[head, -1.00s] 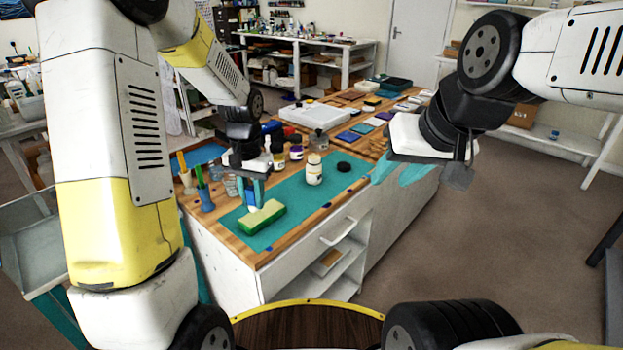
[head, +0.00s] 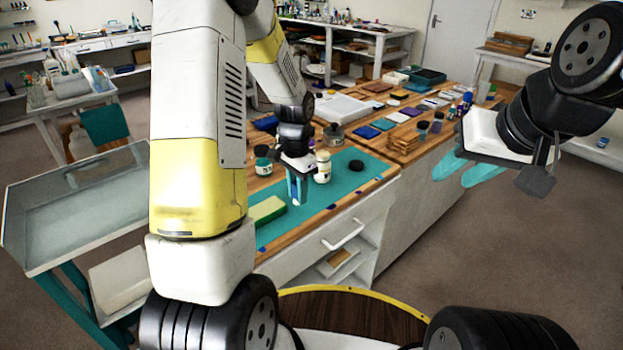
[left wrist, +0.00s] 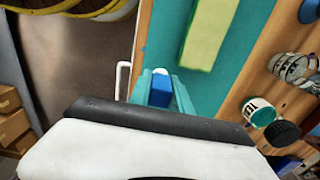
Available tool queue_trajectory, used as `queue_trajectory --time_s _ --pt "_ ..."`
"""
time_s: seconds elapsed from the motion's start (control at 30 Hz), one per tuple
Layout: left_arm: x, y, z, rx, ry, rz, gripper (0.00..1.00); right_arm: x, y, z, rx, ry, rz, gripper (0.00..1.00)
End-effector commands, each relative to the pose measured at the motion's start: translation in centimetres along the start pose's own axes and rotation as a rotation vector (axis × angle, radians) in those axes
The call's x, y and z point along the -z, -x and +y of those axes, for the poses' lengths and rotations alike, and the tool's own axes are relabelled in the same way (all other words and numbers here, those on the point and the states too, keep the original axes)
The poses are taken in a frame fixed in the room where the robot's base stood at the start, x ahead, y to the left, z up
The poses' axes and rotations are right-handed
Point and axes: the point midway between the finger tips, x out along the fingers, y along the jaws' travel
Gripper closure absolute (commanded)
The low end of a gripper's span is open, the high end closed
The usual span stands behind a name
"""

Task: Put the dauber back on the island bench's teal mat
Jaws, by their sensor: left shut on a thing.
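My left gripper (head: 297,188) is shut on the dauber, a small blue piece with a white end (head: 296,202). In the left wrist view, the blue dauber (left wrist: 162,92) sits between the teal fingertips (left wrist: 165,88). The gripper points down over the teal mat (head: 340,185) on the island bench, between the green-and-yellow sponge and a white bottle. I cannot tell whether the dauber touches the mat. My right gripper (head: 464,170) is open and empty, off the bench's right side.
The white bottle (head: 322,168) and a black disc (head: 356,166) stand on the mat close by. A dark-capped jar (head: 263,160) stands at left. The mat's right part is clear.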

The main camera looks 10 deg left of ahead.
Motion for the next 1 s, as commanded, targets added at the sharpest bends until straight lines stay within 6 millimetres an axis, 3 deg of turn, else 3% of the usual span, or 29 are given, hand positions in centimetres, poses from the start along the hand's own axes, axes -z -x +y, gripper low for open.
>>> queue_trajectory --time_s 0.1,0.4,0.6,0.97,1.0 --pt "1.7 -0.2 -1.5 0.0 0.0 0.001 1.0 0.0 0.0 0.0 0.0 0.0 0.0 0.64" --pt "3.3 -0.8 -2.9 -0.001 -0.001 -0.002 1.0 0.0 0.0 0.0 0.0 0.0 0.0 0.64" --pt "3.2 -3.7 -2.8 -0.001 0.0 -0.003 1.0 0.0 0.0 0.0 0.0 0.0 0.0 0.64" --pt "3.2 -4.2 -2.9 0.0 0.0 0.0 1.0 0.0 0.0 0.0 0.0 0.0 0.0 0.64" --pt "3.2 -4.2 -2.9 0.0 0.0 0.0 0.72 0.0 0.0 0.0 0.0 0.0 0.0 0.64"
